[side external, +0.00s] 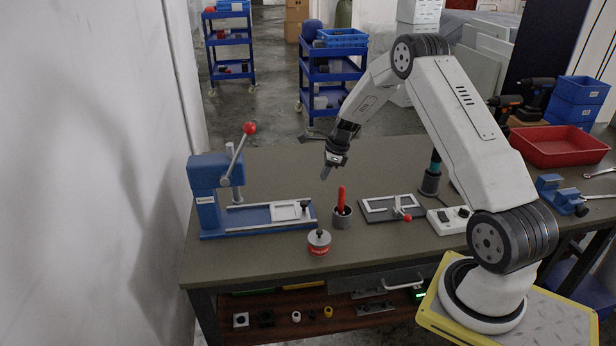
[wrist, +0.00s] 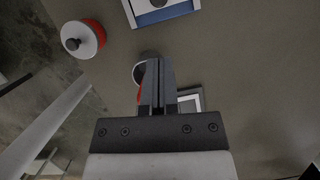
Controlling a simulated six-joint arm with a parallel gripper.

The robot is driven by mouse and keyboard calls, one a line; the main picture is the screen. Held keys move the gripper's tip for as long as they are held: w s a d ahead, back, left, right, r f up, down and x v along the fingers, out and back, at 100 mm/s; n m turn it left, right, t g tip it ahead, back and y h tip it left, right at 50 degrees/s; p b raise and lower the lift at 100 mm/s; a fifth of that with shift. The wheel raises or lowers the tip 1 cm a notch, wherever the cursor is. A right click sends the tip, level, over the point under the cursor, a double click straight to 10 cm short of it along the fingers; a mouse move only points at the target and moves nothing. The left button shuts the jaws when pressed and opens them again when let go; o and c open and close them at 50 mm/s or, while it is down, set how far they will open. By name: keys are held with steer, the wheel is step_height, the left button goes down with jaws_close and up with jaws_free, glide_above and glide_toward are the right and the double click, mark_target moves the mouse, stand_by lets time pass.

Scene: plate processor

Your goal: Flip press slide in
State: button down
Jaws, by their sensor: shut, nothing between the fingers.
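The blue press (side external: 207,196) stands at the left of the bench, its lever raised with a red knob (side external: 249,128). Its blue base with rails carries a light slide plate (side external: 291,211) near the right end; part of this shows at the top of the wrist view (wrist: 162,16). A dark fixture with a pale hinged-looking frame (side external: 377,204) and red knob lies flat to the right. My gripper (side external: 325,174) points down, shut and empty, above the bench behind the grey cup. Its fingers show together in the wrist view (wrist: 158,64).
A grey cup (side external: 342,220) holds a red-handled tool (side external: 341,196). A round red-and-white piece (side external: 319,242) stands near the front edge. A switch box (side external: 449,219), red tray (side external: 560,145) and blue vise (side external: 561,194) are to the right. The back left bench is clear.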

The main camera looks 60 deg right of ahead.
steer(key=shift+f, duration=0.1)
steer(key=shift+x, duration=4.9)
steer(key=shift+a, duration=0.1)
glide_above(278, 214)
steer(key=s, duration=0.1)
steer(key=shift+s+d, duration=0.2)
steer(key=shift+d, duration=0.25)
steer(key=v, duration=1)
